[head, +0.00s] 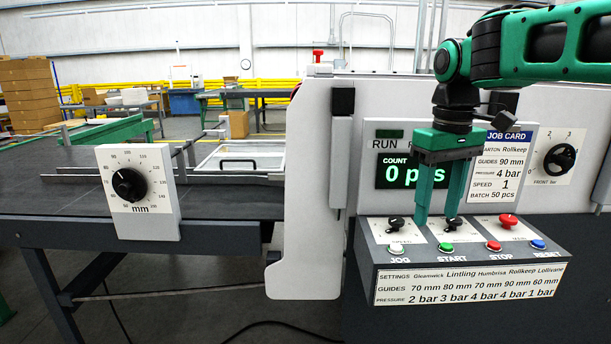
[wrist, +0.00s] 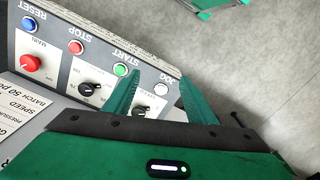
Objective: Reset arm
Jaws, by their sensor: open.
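My gripper (head: 438,217) is open and empty, pointing down over the sloped control panel (head: 365,262). In the head view its fingers are in front of or near the middle black knob (head: 452,225). In the wrist view my gripper (wrist: 160,82) has the left black knob (wrist: 141,112) between its fingers, below the tips. I cannot tell whether a finger touches the panel. The blue RESET button (head: 537,244) is at the panel's right end, apart from my gripper. It also shows top left in the wrist view (wrist: 28,24).
The panel also carries a red knob (head: 508,221), a white JOG (head: 397,249), green START (head: 446,247) and red STOP button (head: 493,246). A display (head: 407,172) reads 0 pcs, beside a job card (head: 497,180). A mm dial (head: 130,186) is at left.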

